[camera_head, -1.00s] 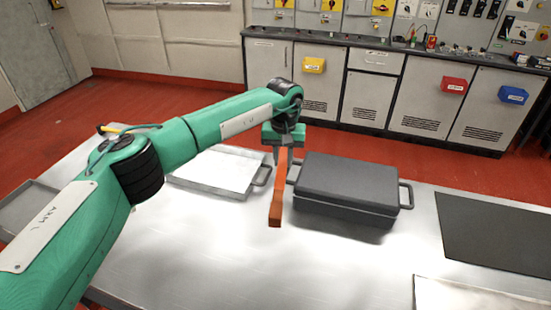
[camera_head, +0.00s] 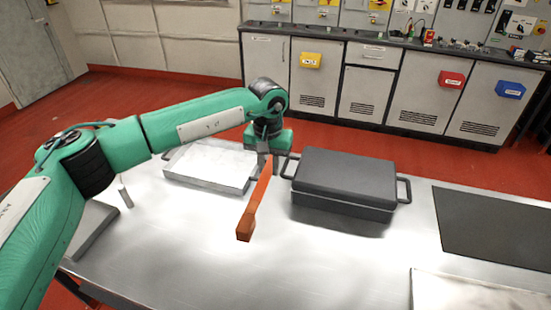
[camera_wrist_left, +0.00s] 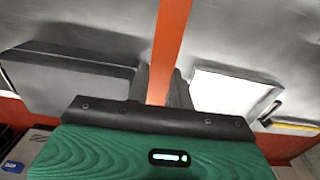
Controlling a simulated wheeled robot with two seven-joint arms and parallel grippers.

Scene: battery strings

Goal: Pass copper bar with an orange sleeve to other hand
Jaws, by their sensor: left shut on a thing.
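The copper bar with an orange sleeve (camera_head: 256,203) is held in the air above the steel table, its near end pointing toward me and to the lower left. My left gripper (camera_head: 264,162) is shut on its far end. In the left wrist view the orange bar (camera_wrist_left: 170,45) runs up and away from between the fingers of the left gripper (camera_wrist_left: 163,88). The part between the fingers is hidden. My right gripper is not in view.
A dark grey lidded case (camera_head: 345,178) with side handles stands just right of the bar. A shallow metal tray (camera_head: 212,165) lies left of it. A dark mat (camera_head: 495,228) and a pale sheet (camera_head: 465,292) lie at the right. The table's front middle is clear.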

